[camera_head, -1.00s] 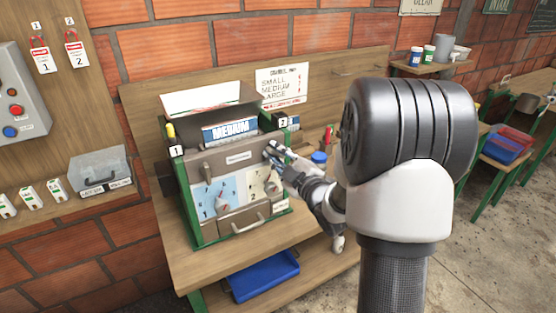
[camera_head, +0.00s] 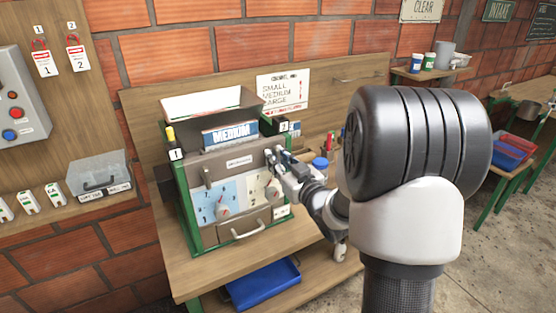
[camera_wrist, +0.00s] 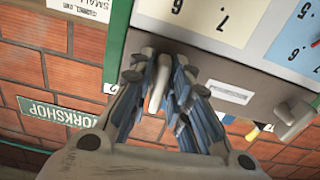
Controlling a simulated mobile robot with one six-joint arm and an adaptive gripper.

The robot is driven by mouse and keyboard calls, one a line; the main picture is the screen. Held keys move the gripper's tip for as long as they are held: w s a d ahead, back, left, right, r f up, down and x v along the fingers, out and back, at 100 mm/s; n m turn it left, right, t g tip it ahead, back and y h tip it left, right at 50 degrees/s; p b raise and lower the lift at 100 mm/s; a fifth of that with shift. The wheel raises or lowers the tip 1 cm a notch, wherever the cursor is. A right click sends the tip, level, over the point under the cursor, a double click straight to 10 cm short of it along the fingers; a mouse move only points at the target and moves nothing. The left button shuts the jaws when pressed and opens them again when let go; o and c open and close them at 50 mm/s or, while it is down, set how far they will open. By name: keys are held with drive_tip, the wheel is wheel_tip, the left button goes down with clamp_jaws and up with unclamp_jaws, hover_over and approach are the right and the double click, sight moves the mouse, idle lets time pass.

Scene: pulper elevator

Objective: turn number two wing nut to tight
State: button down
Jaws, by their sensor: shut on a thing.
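The pulper (camera_head: 232,180) is a green-framed box on the wooden bench, with tags 1 and 2 at its upper corners and a grey front plate (camera_head: 235,162). My gripper (camera_head: 273,157) is at the plate's upper right, below tag 2 (camera_head: 284,127). In the wrist view my gripper (camera_wrist: 160,78) is shut on the pale number two wing nut (camera_wrist: 157,85), whose long wing shows between the blue-grey fingers. Part of the nut is hidden by them. The number one wing nut (camera_head: 206,176) stands roughly upright at the plate's left; it also shows in the wrist view (camera_wrist: 295,118).
Two dials (camera_head: 223,211) on numbered faces and a drawer handle (camera_head: 248,229) lie below the plate. A blue tray (camera_head: 262,285) is on the lower shelf. A blue-lidded jar (camera_head: 320,163) and a pen holder stand right of the pulper, close to my arm.

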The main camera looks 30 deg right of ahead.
drive_tip(key=shift+m, duration=0.5)
drive_tip(key=c, duration=1.5)
unclamp_jaws()
drive_tip(key=shift+c, duration=0.2)
drive_tip(key=s, duration=0.7)
drive_tip(key=shift+s, duration=0.3)
drive_tip(key=shift+w+d, duration=0.1)
